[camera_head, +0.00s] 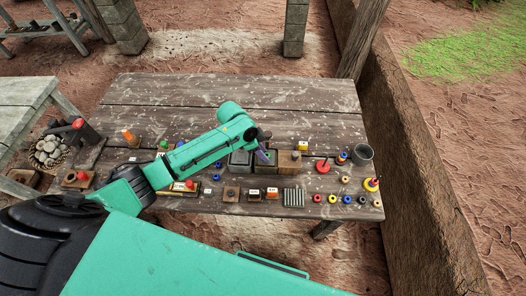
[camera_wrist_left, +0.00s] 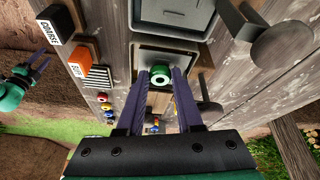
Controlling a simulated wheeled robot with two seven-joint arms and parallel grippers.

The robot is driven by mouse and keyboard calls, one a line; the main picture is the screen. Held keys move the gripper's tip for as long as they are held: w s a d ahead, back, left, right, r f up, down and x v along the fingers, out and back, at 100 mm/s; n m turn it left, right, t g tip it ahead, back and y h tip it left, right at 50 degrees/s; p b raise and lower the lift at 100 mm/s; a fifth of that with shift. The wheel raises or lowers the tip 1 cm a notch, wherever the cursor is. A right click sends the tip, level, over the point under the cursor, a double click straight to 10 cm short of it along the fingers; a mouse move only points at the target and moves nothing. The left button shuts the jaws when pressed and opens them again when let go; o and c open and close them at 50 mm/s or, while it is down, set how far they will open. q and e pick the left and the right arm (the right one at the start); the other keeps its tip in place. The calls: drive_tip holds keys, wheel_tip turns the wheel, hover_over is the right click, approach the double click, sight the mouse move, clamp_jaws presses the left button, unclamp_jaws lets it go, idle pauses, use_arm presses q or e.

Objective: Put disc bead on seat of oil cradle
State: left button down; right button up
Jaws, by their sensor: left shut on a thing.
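My left gripper (camera_head: 266,156) is over the row of boxes at the middle of the table. In the left wrist view its purple fingers (camera_wrist_left: 160,84) are shut on a green disc bead (camera_wrist_left: 160,71) with a pale centre. The bead is at the fingertips, in front of a square box (camera_wrist_left: 174,52); I cannot tell whether they touch. I cannot tell for sure which piece is the oil cradle. My right gripper shows small at the left edge of the wrist view (camera_wrist_left: 40,62), its fingers apart and empty, away from the table.
A striped block (camera_head: 293,197) and an orange labelled block (camera_head: 272,194) lie in front of the boxes. Several coloured rings, a red disc with a peg (camera_head: 323,166) and a grey cup (camera_head: 363,152) are at the right. The table's back (camera_head: 230,90) is clear.

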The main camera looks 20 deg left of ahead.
use_arm(q)
drive_tip(key=shift+f, duration=0.15)
drive_tip(key=c, duration=0.8)
unclamp_jaws()
drive_tip(key=shift+c, duration=0.2)
use_arm(e)
drive_tip(key=shift+s+a+f, duration=0.1)
drive_tip(key=shift+a, duration=0.2)
use_arm(q)
drive_tip(key=shift+r, duration=0.3)
drive_tip(key=v, duration=1.2)
drive_tip(key=shift+b, duration=0.45)
use_arm(e)
drive_tip(key=shift+d+f, duration=0.2)
drive_tip(key=shift+f, duration=0.2)
use_arm(q)
drive_tip(key=shift+f, duration=0.1)
